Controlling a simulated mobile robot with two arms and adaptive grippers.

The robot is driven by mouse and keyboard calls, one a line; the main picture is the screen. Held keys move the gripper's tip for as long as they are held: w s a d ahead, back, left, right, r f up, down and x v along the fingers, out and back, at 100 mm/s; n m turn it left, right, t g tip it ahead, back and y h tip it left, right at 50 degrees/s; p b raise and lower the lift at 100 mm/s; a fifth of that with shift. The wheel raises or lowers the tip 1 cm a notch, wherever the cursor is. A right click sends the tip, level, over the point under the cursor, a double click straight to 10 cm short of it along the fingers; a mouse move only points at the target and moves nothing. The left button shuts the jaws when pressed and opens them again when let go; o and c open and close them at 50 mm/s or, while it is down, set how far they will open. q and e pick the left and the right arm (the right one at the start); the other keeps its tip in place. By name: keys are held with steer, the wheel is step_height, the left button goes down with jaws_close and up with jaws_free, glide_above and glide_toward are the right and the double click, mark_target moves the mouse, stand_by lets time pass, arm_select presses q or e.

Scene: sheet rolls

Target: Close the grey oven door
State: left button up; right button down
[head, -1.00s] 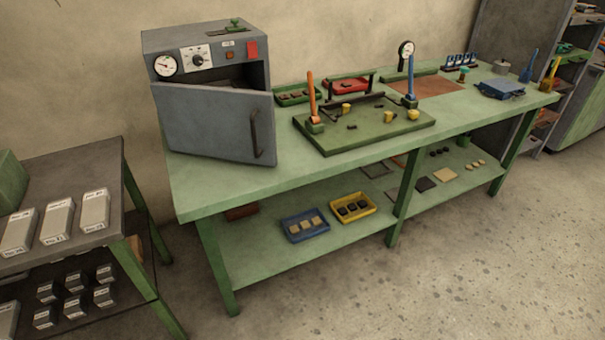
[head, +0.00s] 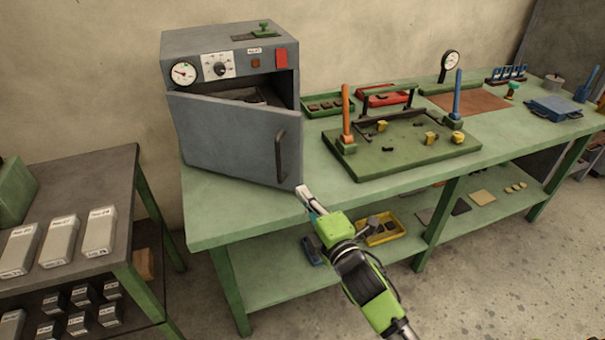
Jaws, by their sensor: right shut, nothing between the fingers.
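The grey oven (head: 232,48) stands at the left end of the green bench. Its grey door (head: 225,140) is partly open, with a gap showing along the top and the right side. The door's dark handle (head: 280,156) is near its free right edge. My right gripper (head: 301,190) is shut and empty. In the picture its tip is just below and right of the door's lower right corner; I cannot tell whether it touches the door. My left gripper is not in view.
The green bench (head: 235,215) has a green tray (head: 400,160) with an orange post and a blue post right of the oven. Red and green bins stand behind it. A dark side table (head: 95,165) with labelled blocks is at the left.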

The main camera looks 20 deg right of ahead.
mark_target(296, 166)
steer(key=w, duration=0.3)
steer(key=w+d+p, duration=0.1)
steer(key=w, duration=0.2)
steer(key=shift+w+d, duration=0.2)
steer(key=shift+w, duration=0.2)
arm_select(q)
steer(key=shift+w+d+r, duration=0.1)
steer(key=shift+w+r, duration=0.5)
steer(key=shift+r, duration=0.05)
arm_select(e)
steer(key=shift+w+d, duration=0.3)
